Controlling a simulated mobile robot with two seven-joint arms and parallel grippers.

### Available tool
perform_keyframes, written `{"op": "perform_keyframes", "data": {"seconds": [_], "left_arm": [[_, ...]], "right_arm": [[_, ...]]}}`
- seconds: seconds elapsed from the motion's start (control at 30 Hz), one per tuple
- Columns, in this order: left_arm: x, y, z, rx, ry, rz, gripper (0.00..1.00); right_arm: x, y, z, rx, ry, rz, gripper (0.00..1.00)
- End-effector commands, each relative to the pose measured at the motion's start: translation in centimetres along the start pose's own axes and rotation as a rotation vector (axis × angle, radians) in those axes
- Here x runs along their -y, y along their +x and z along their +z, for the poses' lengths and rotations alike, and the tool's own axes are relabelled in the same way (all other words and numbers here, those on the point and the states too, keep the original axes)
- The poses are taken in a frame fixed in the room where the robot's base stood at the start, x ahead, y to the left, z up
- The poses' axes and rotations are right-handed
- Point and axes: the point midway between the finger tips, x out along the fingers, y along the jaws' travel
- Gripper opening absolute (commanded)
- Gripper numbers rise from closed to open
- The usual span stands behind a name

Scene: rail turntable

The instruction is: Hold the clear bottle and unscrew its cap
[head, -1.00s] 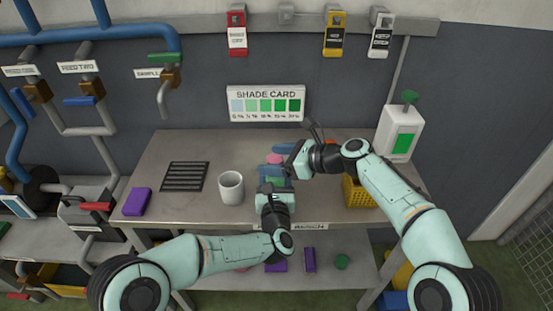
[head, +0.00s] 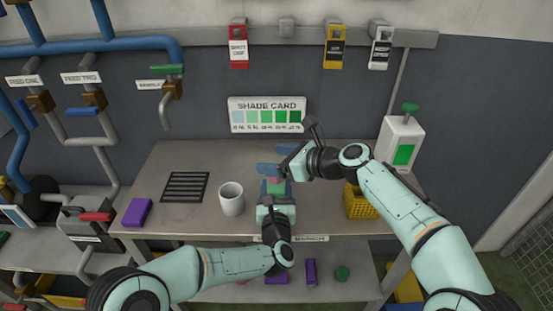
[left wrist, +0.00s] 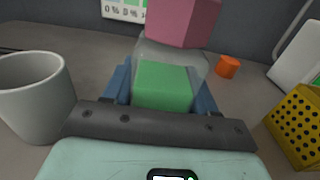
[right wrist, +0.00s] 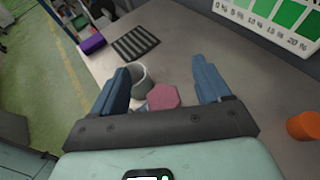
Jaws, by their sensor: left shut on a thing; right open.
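The clear bottle (left wrist: 165,52) stands upright with green contents (left wrist: 163,86) and a faceted pink cap (left wrist: 184,20) on top. My left gripper (head: 275,198) is shut around the bottle's lower body, one blue finger on each side. My right gripper (head: 279,159) is open at the cap's level. In the right wrist view the pink cap (right wrist: 163,96) shows between its two spread blue fingers, with a gap on each side. In the head view the right fingers hide part of the cap, and the left gripper hides the bottle's base.
A white mug (head: 231,198) stands close left of the bottle. A black grille (head: 185,187) and a purple block (head: 138,212) lie farther left. A yellow basket (head: 360,203) is at the right, and an orange cylinder (left wrist: 228,66) stands behind the bottle.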

Motion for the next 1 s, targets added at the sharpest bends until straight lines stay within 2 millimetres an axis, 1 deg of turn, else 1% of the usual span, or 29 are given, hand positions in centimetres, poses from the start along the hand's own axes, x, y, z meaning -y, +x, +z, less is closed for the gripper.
{"op": "perform_keyframes", "data": {"seconds": [0.07,0.3,0.47,0.63,0.8,1.0], "left_arm": [[0.01,0.00,0.05,0.001,0.000,0.000,0.02],[0.00,0.00,0.05,0.001,0.000,0.000,0.02],[0.00,0.00,0.05,0.001,0.000,0.000,0.02],[0.00,0.00,0.05,0.001,0.000,0.000,0.02],[0.00,0.00,0.05,0.001,0.000,0.000,0.02],[0.00,0.00,0.05,0.001,0.000,0.000,0.02]], "right_arm": [[-0.33,-0.04,0.11,0.000,0.026,-0.066,0.77],[-0.36,0.09,0.04,-0.005,0.110,-0.274,0.77],[-0.07,-0.09,-0.01,-0.002,0.136,-0.330,0.77],[-0.23,0.09,-0.07,-0.007,0.149,-0.362,0.77],[-0.35,-0.01,0.18,-0.001,0.173,-0.431,0.77],[-0.32,0.21,-0.10,-0.008,0.203,-0.496,0.77]]}}
